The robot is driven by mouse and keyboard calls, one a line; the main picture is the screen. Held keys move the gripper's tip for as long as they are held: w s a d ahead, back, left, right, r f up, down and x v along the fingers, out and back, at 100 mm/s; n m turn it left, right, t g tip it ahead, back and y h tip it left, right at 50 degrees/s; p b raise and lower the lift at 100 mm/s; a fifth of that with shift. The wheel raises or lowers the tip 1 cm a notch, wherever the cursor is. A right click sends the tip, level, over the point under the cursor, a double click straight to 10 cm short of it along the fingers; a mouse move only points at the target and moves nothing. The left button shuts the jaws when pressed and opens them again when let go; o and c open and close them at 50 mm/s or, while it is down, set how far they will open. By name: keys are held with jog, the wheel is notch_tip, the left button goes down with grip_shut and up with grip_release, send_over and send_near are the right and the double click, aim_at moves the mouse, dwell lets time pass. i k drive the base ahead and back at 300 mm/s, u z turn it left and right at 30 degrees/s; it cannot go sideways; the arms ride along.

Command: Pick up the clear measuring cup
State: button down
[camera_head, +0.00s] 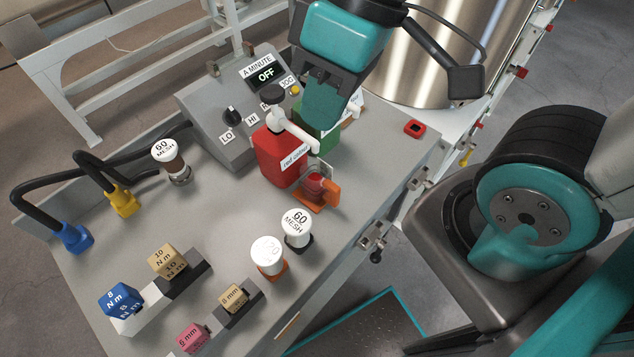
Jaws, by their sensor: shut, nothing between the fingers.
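I cannot make out a clear measuring cup with certainty. My gripper (322,108) hangs over the back right of the grey bench (215,245), pointing down, with its teal fingers together and nothing seen between them. It partly covers a green container (316,140) and stands above and right of a red bottle (272,160) with a dark cap and a white spout. A small orange holder (322,196) with a red round part sits in front of the bottle, with a greyish plate behind it.
A control box (215,120) reading OFF stands at the back. White-topped mesh pieces (297,224) stand at the front right and left. Several marked cubes (167,262) sit on blocks at the front. A large steel tank (425,60) stands behind. The bench middle is clear.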

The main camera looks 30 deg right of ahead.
aim_at(317, 189)
jog(key=u, duration=0.1)
jog(key=k, duration=1)
jog(key=z, duration=0.95)
